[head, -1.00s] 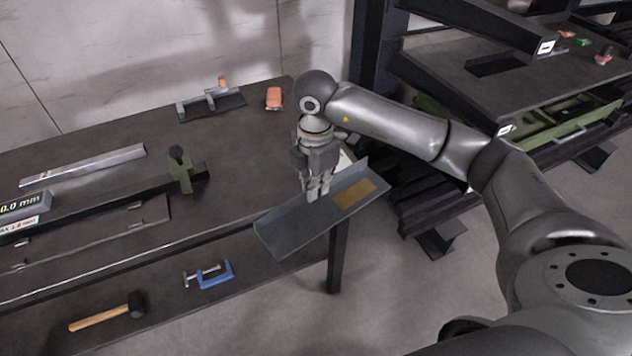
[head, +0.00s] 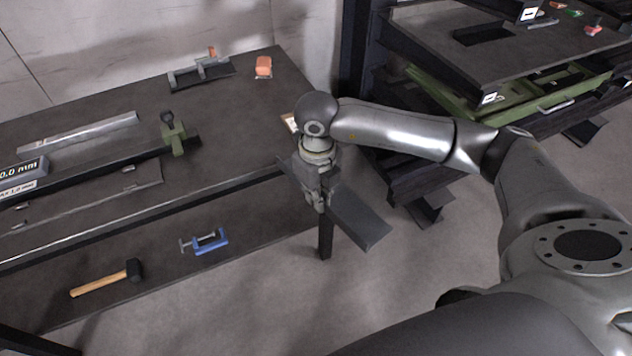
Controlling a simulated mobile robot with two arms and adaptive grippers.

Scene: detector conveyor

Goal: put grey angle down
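The grey angle (head: 358,220) is a long L-shaped metal piece in the head view, right of the table's right end. My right gripper (head: 322,205) points down with its fingers at the angle and appears shut on it. The angle slants from upper left to lower right, and its upper left part is partly hidden behind the gripper. It seems to be in the air, apart from the floor. The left gripper does not show.
A hammer (head: 108,279) and blue clamp (head: 209,242) lie on the lower shelf. A dark rack (head: 480,45) stands right.

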